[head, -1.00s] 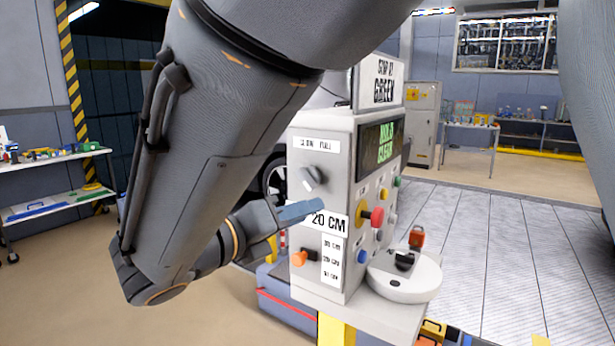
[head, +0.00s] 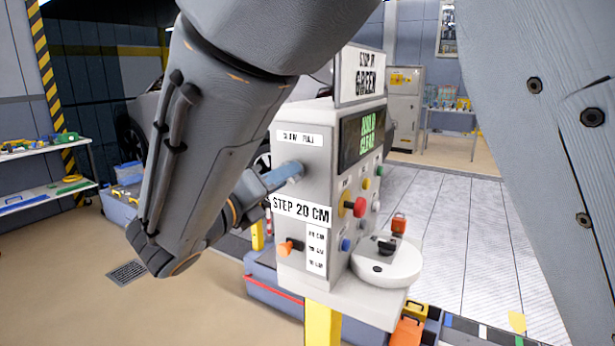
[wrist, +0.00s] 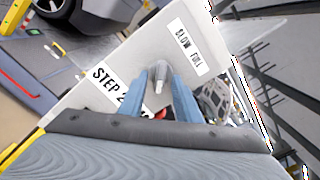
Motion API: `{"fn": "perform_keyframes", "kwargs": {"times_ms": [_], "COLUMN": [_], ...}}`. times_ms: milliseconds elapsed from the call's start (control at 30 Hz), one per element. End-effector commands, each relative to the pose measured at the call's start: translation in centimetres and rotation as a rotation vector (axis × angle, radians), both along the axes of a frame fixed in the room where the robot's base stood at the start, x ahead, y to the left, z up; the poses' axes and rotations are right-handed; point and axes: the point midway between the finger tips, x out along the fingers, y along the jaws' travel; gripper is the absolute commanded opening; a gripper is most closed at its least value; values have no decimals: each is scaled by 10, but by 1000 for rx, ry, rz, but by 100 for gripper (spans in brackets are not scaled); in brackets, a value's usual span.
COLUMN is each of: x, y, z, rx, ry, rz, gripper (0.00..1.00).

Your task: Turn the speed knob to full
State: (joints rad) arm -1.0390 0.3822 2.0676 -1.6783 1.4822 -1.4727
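The speed knob is a grey pointer knob (wrist: 159,76) on the pale face of the control box (head: 301,160), below the "SLOW FULL" label (wrist: 187,46). My gripper (wrist: 161,78) has two blue fingers whose tips are one on each side of the knob in the wrist view. I cannot tell whether they touch or squeeze it. In the head view my gripper (head: 296,170) reaches the box face from the left, between the "SLOW FULL" label and the "STEP 20 CM" sign, and hides the knob.
Below the sign is an orange knob (head: 287,247). The box's other face has a screen (head: 363,137) reading "HOLD CLEAR", a red button (head: 356,206) and several coloured buttons. A round white unit (head: 388,262) stands on the ledge. A shelf trolley (head: 42,200) stands left.

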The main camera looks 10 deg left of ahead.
Motion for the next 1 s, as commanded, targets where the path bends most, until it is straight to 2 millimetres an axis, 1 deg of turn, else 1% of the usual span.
{"fn": "perform_keyframes", "kwargs": {"times_ms": [133, 267, 300, 333, 667, 867, 1000], "x": [0, 0, 0, 0, 0, 0, 0], "y": [0, 0, 0, 0, 1, 1, 1], "z": [0, 0, 0, 0, -1, -1, -2], "rx": [0, 0, 0, 0, 24, 110, 210], "ry": [0, 0, 0, 0, -9, -45, -86], "rz": [0, 0, 0, 0, 1, 1, 2], "gripper": [30, 9, 2, 0, 0, 0, 0]}}
